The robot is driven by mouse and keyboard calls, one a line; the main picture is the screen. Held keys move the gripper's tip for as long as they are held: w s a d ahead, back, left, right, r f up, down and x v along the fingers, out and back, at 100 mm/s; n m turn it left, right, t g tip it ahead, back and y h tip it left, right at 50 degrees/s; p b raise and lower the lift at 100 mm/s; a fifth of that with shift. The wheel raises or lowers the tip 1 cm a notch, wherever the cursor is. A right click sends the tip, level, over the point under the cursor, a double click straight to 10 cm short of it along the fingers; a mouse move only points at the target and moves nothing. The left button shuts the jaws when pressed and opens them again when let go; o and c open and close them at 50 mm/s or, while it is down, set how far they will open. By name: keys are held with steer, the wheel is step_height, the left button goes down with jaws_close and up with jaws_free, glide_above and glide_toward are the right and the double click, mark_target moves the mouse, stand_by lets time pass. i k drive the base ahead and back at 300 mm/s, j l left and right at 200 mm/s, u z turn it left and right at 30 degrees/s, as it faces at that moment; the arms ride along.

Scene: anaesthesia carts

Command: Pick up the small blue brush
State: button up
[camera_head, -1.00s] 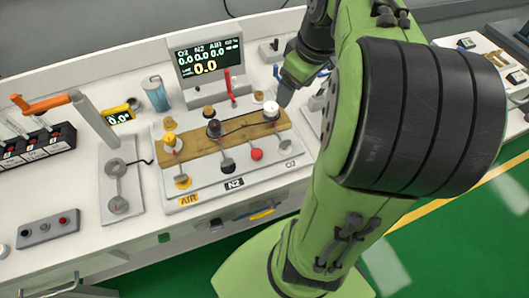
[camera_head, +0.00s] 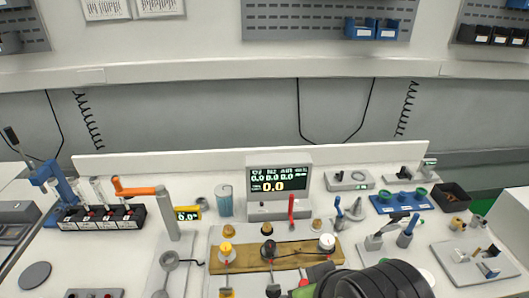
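Two slim, pointed blue-grey pieces stand on the bench right of the monitor. The left one (camera_head: 338,216) is bluer and the right one (camera_head: 355,210) is greyer. I cannot tell which of these is the small blue brush. My arm shows at the bottom centre-right, over the front of the valve board. The fingers of my gripper are not visible, and nothing held can be seen.
A monitor (camera_head: 280,182) stands behind the wooden valve strip (camera_head: 250,258). A grey post with an orange handle (camera_head: 137,190) and a blue-grey canister (camera_head: 225,200) are on the left. A blue tray of green cups (camera_head: 402,203) and a black bin (camera_head: 450,198) are on the right.

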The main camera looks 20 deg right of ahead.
mark_target(415, 216)
steer(key=l+z, duration=0.15)
steer(key=z, duration=0.3)
steer(key=l+z, duration=0.2)
steer(key=z, duration=0.3)
steer(key=l+z, duration=0.15)
steer(key=z, duration=0.3)
